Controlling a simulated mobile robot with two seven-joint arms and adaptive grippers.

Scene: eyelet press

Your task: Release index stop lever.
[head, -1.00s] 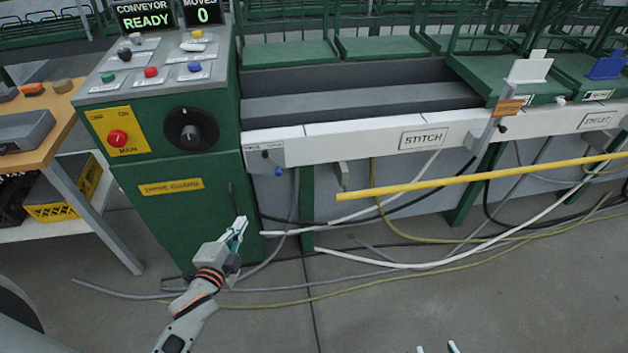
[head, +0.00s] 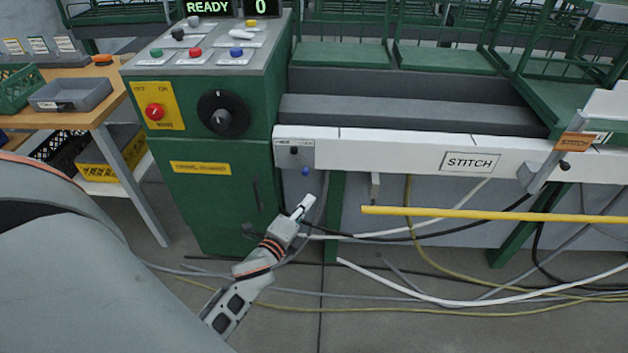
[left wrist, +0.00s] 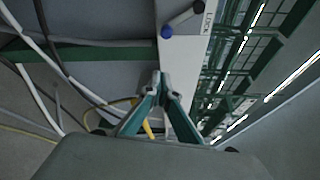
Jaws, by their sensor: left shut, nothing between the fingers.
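The index stop lever is a small lever with a blue knob (head: 305,171) at the left end of the white rail. Its labelled plate (head: 308,148) carries a dark pivot, and the knob hangs down. In the left wrist view the blue knob (left wrist: 167,32) and its grey lever arm (left wrist: 185,18) show at the top, beyond the fingertips. My left gripper (head: 307,203) is shut and empty, just below the knob and apart from it in the picture. Its closed fingertips (left wrist: 162,80) also show in the left wrist view. My right gripper is out of view.
The green control cabinet (head: 205,200) stands left of the lever. The white rail (head: 390,150) with a STITCH sign runs right. A yellow bar (head: 480,214) lies below it. Cables (head: 450,297) cross the floor. A wooden bench (head: 105,95) stands at far left.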

